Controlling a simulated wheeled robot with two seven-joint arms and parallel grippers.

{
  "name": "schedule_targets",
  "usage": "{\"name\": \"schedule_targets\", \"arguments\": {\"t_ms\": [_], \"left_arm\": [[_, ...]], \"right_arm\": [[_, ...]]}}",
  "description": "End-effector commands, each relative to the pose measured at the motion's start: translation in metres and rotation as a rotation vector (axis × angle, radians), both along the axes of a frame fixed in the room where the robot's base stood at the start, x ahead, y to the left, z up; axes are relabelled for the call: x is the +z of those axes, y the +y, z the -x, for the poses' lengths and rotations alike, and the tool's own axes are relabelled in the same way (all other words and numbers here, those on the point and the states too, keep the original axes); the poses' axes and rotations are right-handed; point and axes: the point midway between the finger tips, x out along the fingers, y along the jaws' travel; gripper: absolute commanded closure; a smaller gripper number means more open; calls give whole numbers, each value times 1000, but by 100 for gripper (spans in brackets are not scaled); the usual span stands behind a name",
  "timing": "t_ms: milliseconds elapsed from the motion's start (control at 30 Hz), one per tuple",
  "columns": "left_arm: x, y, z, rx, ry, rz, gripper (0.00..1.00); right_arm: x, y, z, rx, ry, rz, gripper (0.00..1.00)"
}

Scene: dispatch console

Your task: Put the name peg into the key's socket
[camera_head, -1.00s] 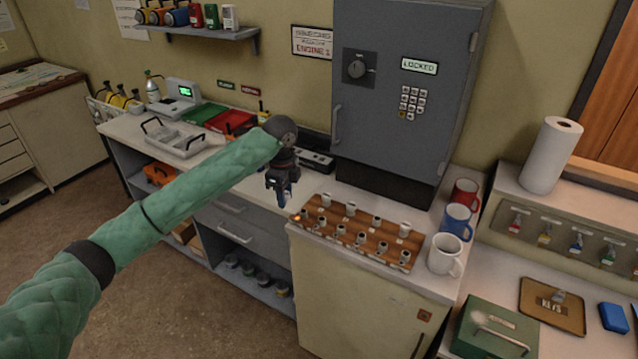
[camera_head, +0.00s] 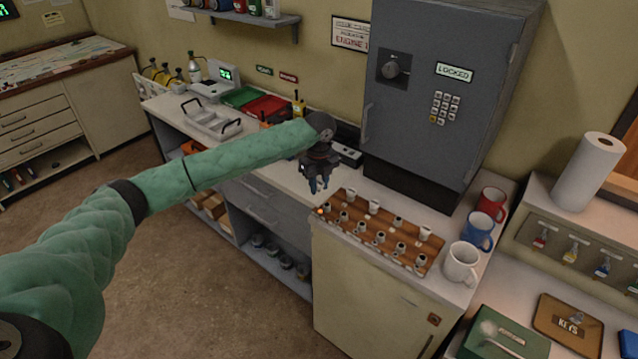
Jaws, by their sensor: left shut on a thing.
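My left gripper (camera_head: 318,187) hangs, fingers down, just off the back left corner of the brown wooden peg board (camera_head: 388,237). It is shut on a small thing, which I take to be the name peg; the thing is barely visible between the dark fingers. The board lies on the counter and carries rows of small pale-and-dark pegs or sockets. A small orange light (camera_head: 320,211) glows at its left end. I cannot read any names or tell which socket is the key's. My right gripper is out of view.
A grey locked cabinet (camera_head: 430,100) stands behind the board. A white mug (camera_head: 461,266), a blue mug (camera_head: 478,232) and a red mug (camera_head: 492,203) stand to its right. A grey tray (camera_head: 212,125) is on the left counter. A brown key tray (camera_head: 568,330) is at lower right.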

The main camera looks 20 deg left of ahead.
Motion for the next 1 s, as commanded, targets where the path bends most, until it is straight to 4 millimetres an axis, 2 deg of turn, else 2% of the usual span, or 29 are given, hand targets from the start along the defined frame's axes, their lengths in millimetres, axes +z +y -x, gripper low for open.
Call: {"name": "schedule_targets", "arguments": {"t_ms": [33,100,400,633,1000], "left_arm": [[0,-3,-2,-37,0,0,94],[0,-6,-5,-93,0,0,94],[0,-13,-10,-277,0,0,94],[-4,-13,-10,-306,0,0,94],[-15,-13,-10,-304,-1,-1,94]], "right_arm": [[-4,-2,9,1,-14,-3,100],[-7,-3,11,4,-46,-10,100],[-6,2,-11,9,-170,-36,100],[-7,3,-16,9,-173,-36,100],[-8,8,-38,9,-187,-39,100]]}}
